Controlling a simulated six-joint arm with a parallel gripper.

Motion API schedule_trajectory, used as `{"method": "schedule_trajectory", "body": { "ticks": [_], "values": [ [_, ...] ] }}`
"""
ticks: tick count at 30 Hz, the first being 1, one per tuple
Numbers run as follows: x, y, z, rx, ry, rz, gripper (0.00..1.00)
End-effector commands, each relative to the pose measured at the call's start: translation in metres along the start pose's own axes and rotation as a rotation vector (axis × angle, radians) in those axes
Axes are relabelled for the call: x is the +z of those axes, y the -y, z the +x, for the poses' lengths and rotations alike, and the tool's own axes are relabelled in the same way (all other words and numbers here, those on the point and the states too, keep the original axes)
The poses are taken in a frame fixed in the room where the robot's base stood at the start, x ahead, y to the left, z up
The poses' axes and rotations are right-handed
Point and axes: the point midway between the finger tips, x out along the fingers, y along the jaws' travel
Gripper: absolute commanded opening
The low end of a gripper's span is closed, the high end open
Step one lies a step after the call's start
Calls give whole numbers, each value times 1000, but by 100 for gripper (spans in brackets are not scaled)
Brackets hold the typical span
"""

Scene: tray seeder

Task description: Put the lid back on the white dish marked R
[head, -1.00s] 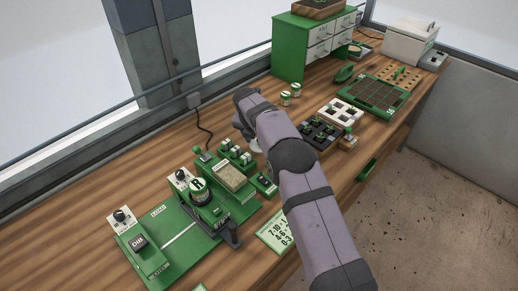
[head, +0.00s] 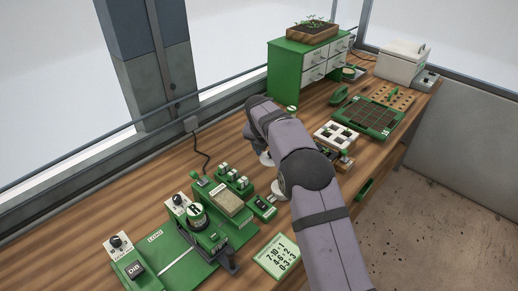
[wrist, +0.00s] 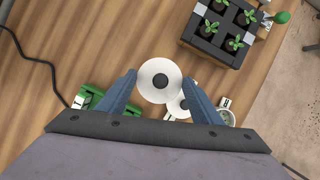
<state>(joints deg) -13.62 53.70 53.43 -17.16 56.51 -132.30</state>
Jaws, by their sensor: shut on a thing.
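A white round lid with a dark knob (wrist: 160,81) sits between the two blue-grey fingers of my gripper (wrist: 161,79), and the gripper is shut on it. Just below it in the wrist view is a second white round piece (wrist: 179,107), partly covered by the lid. In the head view a white round piece (head: 267,160) shows under the end of my arm, and another (head: 282,190) shows nearer, half hidden by the arm. I cannot read an R on either. My fingertips are hidden in the head view.
A black tray of seedlings (wrist: 218,33) stands to the upper right in the wrist view. A dark cable (wrist: 40,62) lies on the left. Bare wood lies around the lid.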

Motion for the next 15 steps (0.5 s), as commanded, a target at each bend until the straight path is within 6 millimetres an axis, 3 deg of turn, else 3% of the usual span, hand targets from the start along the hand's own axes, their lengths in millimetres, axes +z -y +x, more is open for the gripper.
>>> {"method": "schedule_trajectory", "body": {
  "ticks": [8, 15],
  "values": [
    [-4, 67, -9, -26, -1, 59, 35],
    [-27, 118, -17, -36, 0, 88, 35]
  ]
}}
